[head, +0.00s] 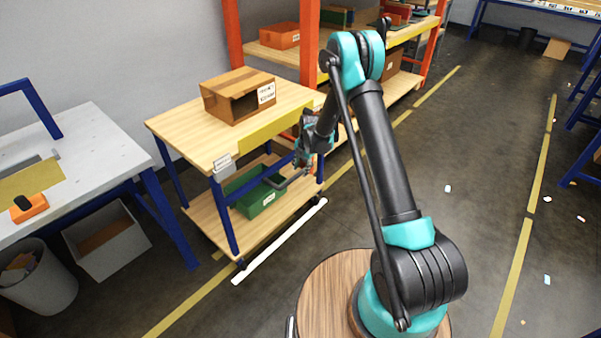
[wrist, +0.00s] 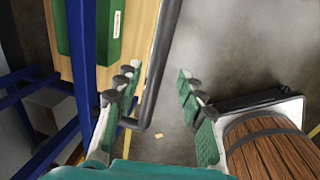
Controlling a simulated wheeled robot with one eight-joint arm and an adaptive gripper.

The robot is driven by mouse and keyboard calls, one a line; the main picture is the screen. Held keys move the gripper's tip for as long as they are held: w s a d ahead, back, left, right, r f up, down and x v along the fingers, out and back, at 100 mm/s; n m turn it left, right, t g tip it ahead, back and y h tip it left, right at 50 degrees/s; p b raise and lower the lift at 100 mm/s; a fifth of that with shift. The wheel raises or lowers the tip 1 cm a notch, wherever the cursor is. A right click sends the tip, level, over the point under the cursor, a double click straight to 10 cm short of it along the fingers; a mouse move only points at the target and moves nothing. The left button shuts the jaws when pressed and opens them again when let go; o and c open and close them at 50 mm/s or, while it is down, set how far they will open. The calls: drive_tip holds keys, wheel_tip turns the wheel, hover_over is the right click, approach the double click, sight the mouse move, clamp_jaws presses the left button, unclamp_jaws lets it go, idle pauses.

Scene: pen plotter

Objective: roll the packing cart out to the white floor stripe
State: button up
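The packing cart (head: 200,135) has a pale wooden top, blue legs and a lower shelf. An open cardboard box (head: 235,95) is on its top and a green bin (head: 258,198) on the shelf. The white floor stripe (head: 280,242) lies along the cart's near side, close in front of its wheels. My gripper (head: 303,158) is at that side, by the dark handle (head: 285,183). In the wrist view the fingers of my gripper (wrist: 158,75) are apart, and the handle (wrist: 160,62) passes between them in the picture, apart from both. Its depth between them is unclear.
A white-topped bench (head: 90,140) stands left, with a grey waste bin (head: 38,280) and an open box (head: 105,240) below. Orange-framed shelving (head: 310,45) stands behind. The aisle floor (head: 470,150) at right is mostly clear, with small litter and yellow lines (head: 512,275).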

wheel_tip(320, 180, up, 9)
drive_tip(key=s+d, duration=0.1)
drive_tip(key=shift+d+r, duration=0.15)
drive_tip(key=shift+d, duration=0.1)
idle(0.3)
drive_tip(key=s+d+r+m+t, duration=0.1)
drive_tip(key=s+d+r+m, duration=1.3)
drive_tip(key=s, duration=0.2)
drive_tip(key=s+d+m, duration=0.3)
drive_tip(key=s+m, duration=0.1)
drive_tip(key=s, duration=0.2)
drive_tip(key=s+d+m+t+h, duration=0.1)
drive_tip(key=s+d+m, duration=0.2)
drive_tip(key=s+m, duration=0.2)
drive_tip(key=s+d+f+m, duration=0.1)
drive_tip(key=s+d+m, duration=0.2)
drive_tip(key=s, duration=0.6)
drive_tip(key=shift+s+m+t+h, duration=0.2)
drive_tip(key=shift+m+t+h, duration=0.2)
drive_tip(key=shift+m, duration=0.8)
